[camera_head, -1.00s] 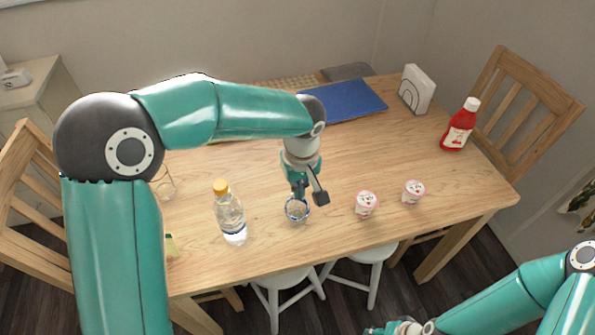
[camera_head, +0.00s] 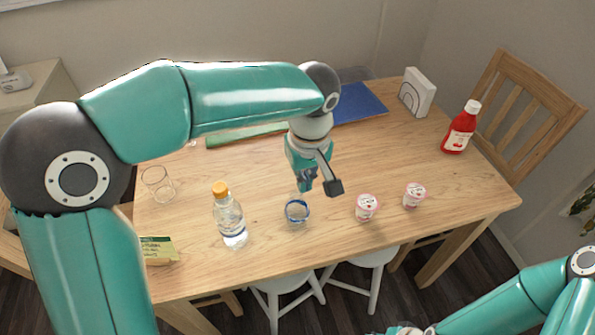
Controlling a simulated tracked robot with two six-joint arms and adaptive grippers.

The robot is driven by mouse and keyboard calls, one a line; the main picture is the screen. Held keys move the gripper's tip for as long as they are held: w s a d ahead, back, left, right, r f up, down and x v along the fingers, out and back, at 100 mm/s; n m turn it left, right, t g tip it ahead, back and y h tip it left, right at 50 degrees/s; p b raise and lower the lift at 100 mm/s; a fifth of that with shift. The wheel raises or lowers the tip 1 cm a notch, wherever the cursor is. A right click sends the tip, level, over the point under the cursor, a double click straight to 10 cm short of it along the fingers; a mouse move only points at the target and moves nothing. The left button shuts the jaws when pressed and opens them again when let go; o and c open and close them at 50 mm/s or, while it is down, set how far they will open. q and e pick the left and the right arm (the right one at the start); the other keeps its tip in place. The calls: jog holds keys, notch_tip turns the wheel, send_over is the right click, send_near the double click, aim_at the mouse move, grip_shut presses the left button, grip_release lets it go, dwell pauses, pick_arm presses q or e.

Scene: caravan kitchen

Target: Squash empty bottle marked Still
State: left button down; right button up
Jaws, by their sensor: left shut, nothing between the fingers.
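A clear bottle with an orange cap and a blue-edged label (camera_head: 230,222) stands upright on the table's near left part. Its label text is too small to read. A short, clear, round thing with a blue rim (camera_head: 297,211) sits to its right; I cannot tell whether it is a squashed bottle or a cup. My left gripper (camera_head: 319,187) is shut and empty, pointing down just above and behind the blue-rimmed thing, apart from it. My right gripper (camera_head: 398,330) barely shows at the bottom edge, and its fingers are hidden.
Two small pink-and-white pots (camera_head: 366,208) (camera_head: 414,195) stand to the right. A red sauce bottle (camera_head: 460,128), a white napkin holder (camera_head: 416,93) and a blue mat (camera_head: 360,103) are farther back. An empty glass (camera_head: 158,184) and a yellow-green packet (camera_head: 158,250) are at the left.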

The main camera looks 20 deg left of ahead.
pick_arm(q)
jog(key=r, duration=0.5)
jog(key=shift+s+d+r, duration=0.15)
jog(key=shift+s+r, duration=0.05)
